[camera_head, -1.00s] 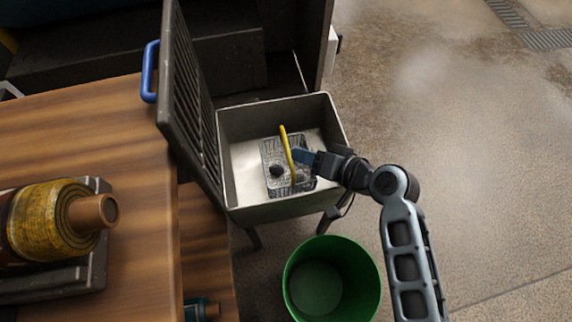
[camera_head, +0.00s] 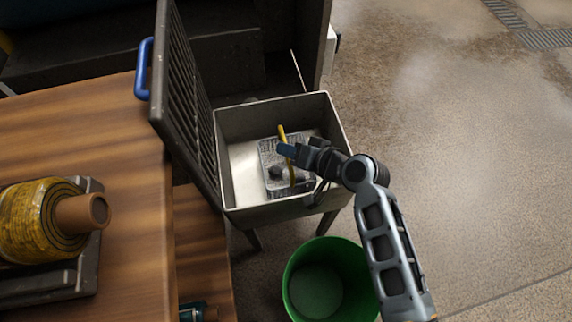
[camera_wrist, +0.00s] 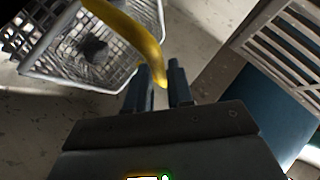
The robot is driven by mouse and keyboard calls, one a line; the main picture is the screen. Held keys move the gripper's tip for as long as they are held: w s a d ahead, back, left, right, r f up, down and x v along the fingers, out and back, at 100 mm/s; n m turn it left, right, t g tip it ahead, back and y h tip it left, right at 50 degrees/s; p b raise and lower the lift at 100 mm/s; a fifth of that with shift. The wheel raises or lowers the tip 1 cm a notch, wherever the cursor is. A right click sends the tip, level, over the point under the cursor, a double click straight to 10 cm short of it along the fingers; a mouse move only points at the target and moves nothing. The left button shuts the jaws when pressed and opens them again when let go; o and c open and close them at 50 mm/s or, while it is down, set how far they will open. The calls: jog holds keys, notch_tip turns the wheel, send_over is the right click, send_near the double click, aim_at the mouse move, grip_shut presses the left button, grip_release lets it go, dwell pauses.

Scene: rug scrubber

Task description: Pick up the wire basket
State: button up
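The wire basket (camera_head: 268,158) is a grey mesh basket with a yellow arched handle (camera_head: 292,172). It sits inside an open metal sink-like tub (camera_head: 236,182), with a small dark object (camera_head: 275,171) in it. My gripper (camera_head: 286,150) is over the basket, its blue fingertips at the handle and hiding part of it. In the wrist view, the basket (camera_wrist: 52,52) is at upper left and the handle (camera_wrist: 135,32) runs down to the gap between my two fingertips (camera_wrist: 161,75). The fingers look apart, with a narrow gap; firm contact with the handle is not visible.
A slatted dark lid (camera_head: 186,110) with a blue handle (camera_head: 143,68) stands up at the tub's left. A green bucket (camera_head: 300,268) stands on the floor below. A wooden bench (camera_head: 130,200) with a yellow roll (camera_head: 35,222) is at left. The floor at right is clear.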

grip_shut()
dwell(0.4)
